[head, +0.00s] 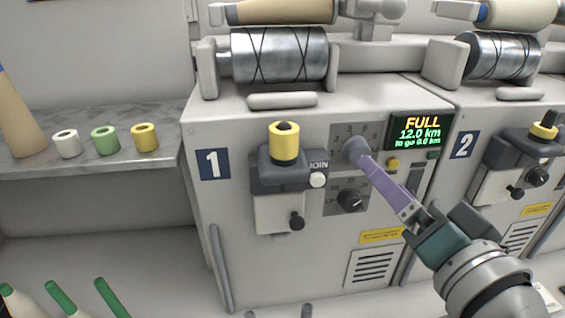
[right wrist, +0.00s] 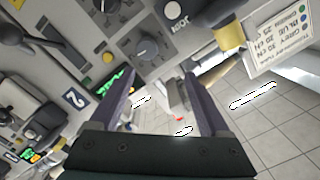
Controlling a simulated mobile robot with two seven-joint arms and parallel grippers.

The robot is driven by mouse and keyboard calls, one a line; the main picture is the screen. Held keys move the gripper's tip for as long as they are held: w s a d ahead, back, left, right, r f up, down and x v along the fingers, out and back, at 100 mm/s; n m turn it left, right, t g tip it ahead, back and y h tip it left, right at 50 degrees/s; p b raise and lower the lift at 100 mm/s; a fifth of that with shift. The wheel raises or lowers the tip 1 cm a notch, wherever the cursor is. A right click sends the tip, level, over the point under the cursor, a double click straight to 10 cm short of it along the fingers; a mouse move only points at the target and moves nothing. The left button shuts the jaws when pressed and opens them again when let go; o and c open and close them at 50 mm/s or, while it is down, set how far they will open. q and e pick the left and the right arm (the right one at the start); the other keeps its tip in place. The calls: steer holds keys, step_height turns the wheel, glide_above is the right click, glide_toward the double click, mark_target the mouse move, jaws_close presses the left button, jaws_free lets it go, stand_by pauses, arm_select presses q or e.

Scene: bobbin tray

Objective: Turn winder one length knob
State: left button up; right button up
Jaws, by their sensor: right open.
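Winder one (head: 228,215) is a grey cabinet with a blue "1" plate. Its upper grey knob (head: 353,148) sits on a panel with numbers around it; a darker lower knob (head: 350,198) sits below. The upper knob also shows in the right wrist view (right wrist: 147,47), beyond the fingertips and roughly between them. My right gripper (head: 364,161) has purple fingers pointing at the upper knob and overlapping its edge in the head view. In the wrist view, this gripper (right wrist: 160,77) is open with nothing between its fingers; I cannot tell if it touches. My left gripper is not in view.
The display (head: 420,130) reads FULL, 12.0 km, to go 0.0 km. A yellow button (head: 393,163) is close beside my fingers. A yellow bobbin (head: 284,142) stands left of the knobs. Winder two (head: 490,180) is at the right; a shelf (head: 100,165) with bobbins is at the left.

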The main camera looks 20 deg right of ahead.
mark_target(357, 152)
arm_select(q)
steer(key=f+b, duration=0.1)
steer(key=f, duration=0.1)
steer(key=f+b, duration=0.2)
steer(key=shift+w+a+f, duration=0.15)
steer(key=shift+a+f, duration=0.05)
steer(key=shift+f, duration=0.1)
arm_select(e)
steer(key=w+d+f+m+h, duration=0.1)
steer(key=w+d+f, duration=0.1)
steer(key=w, duration=0.7)
steer(key=shift+w+d+f, duration=0.2)
steer(key=shift+w+d, duration=0.05)
steer(key=shift+d, duration=0.5)
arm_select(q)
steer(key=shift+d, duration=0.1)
arm_select(e)
jaws_close()
